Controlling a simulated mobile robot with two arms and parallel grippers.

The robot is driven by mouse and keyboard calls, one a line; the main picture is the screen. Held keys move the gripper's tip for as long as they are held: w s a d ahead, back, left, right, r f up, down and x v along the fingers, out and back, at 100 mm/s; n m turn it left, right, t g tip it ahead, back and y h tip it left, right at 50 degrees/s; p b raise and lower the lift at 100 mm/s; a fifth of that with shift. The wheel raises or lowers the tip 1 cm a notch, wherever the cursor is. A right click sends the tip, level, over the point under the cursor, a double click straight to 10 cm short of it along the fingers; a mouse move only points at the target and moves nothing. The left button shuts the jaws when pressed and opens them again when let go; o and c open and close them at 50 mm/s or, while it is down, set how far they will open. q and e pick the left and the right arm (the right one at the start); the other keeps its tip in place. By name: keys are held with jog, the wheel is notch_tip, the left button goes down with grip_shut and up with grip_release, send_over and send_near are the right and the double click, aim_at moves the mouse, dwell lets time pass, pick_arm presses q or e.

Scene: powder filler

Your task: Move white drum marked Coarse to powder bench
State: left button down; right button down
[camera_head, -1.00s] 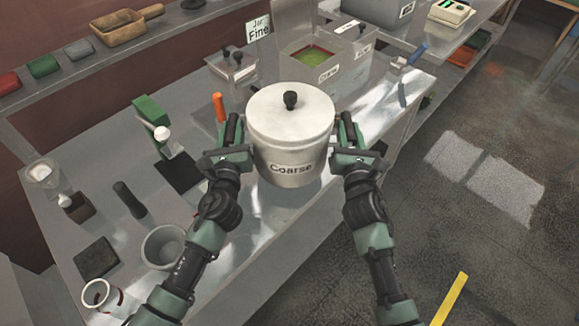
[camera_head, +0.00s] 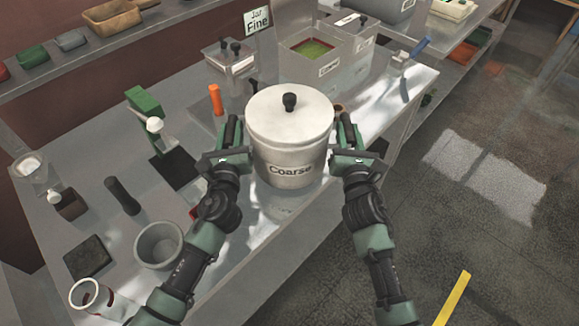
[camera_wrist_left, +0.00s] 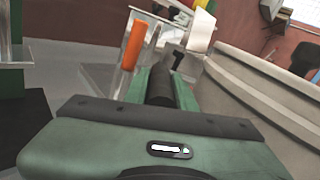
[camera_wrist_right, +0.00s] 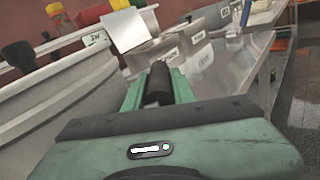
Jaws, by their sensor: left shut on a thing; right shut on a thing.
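The white drum (camera_head: 289,125) marked Coarse is upright in the head view, with a black knob on its lid. It shows over the front part of the grey metal powder bench (camera_head: 255,285); I cannot tell whether its base touches the top. My left gripper (camera_head: 234,132) is shut on the drum's left side and my right gripper (camera_head: 345,133) on its right side. The drum's pale wall also fills the right of the left wrist view (camera_wrist_left: 250,90) and the left of the right wrist view (camera_wrist_right: 60,100).
Behind the drum stand clear bins (camera_head: 322,62) and a Jar Fine sign (camera_head: 257,20). An orange-handled tool (camera_head: 215,99) is close by my left gripper. Open floor (camera_head: 480,240) lies right.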

pick_arm(q)
jog(key=shift+f+b, duration=0.55)
jog(key=shift+b, duration=0.15)
pick_arm(e)
jog(key=shift+f, duration=0.45)
pick_arm(q)
jog(key=c, duration=1.3)
grip_release()
jog(key=shift+s+f, duration=0.1)
pick_arm(e)
jog(key=c, duration=1.3)
grip_release()
jog(key=shift+s+f, duration=0.1)
jog(key=shift+f, duration=0.1)
pick_arm(q)
jog(key=shift+o, duration=0.7)
jog(key=shift+s, duration=0.1)
pick_arm(e)
jog(key=shift+o, duration=0.7)
jog(key=shift+s, duration=0.1)
jog(key=shift+s+r, duration=0.1)
jog(key=shift+r, duration=0.05)
